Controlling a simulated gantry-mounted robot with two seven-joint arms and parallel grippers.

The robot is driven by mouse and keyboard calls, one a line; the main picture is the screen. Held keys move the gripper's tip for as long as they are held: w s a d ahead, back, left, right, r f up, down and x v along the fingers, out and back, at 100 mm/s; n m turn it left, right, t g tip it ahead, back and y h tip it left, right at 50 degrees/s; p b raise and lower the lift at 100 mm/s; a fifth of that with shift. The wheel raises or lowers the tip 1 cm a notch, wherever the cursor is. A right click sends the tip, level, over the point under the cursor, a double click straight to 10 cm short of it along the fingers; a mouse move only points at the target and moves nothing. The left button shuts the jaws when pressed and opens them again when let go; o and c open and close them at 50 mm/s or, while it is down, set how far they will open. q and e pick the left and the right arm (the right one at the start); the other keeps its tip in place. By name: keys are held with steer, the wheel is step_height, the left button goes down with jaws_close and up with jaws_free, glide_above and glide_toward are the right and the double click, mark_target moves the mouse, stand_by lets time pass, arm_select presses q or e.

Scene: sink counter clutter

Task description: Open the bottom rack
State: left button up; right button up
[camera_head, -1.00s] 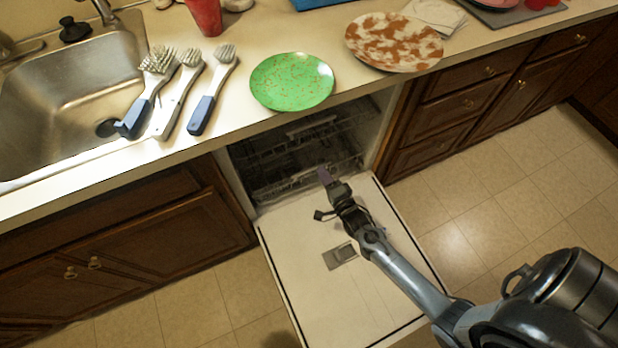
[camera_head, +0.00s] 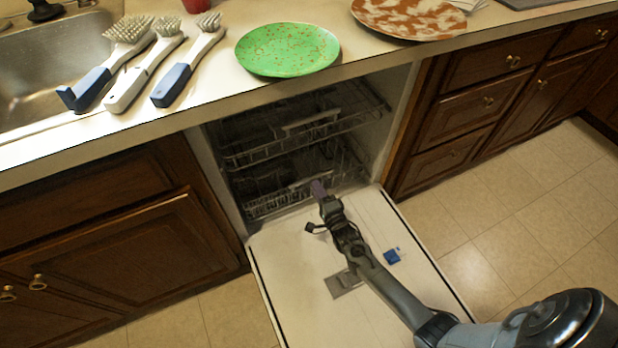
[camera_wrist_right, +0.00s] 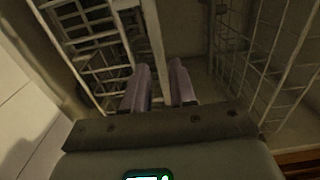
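The dishwasher door (camera_head: 290,265) is folded down flat in front of the open cavity. The bottom rack (camera_head: 285,198) is a wire basket inside the cavity, just behind the door. The top rack (camera_head: 300,125) sits above it, also inside. My right gripper (camera_head: 319,188) reaches over the door to the bottom rack's front edge. In the right wrist view its two purple fingers (camera_wrist_right: 160,88) are apart, with a pale rack bar between or just beyond them; contact is unclear. Wire grids show on both sides there. My left gripper is not in view.
A green speckled plate (camera_head: 287,50) and a brown-and-white plate (camera_head: 410,16) lie on the counter above. Several brushes (camera_head: 145,60) lie beside the sink (camera_head: 50,75). Wooden cabinets (camera_head: 480,95) flank the dishwasher. A small blue piece (camera_head: 392,257) shows on the door.

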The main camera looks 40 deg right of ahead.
mark_target(312, 180)
steer(key=b+x, duration=0.2)
steer(key=x, duration=0.3)
steer(key=shift+w+d+f, duration=0.1)
steer(key=shift+w+f, duration=0.05)
steer(key=shift+w, duration=0.15)
steer(key=shift+w+d+b, duration=0.15)
steer(key=shift+w+b, duration=0.35)
steer(key=shift+w, duration=0.35)
jaws_close()
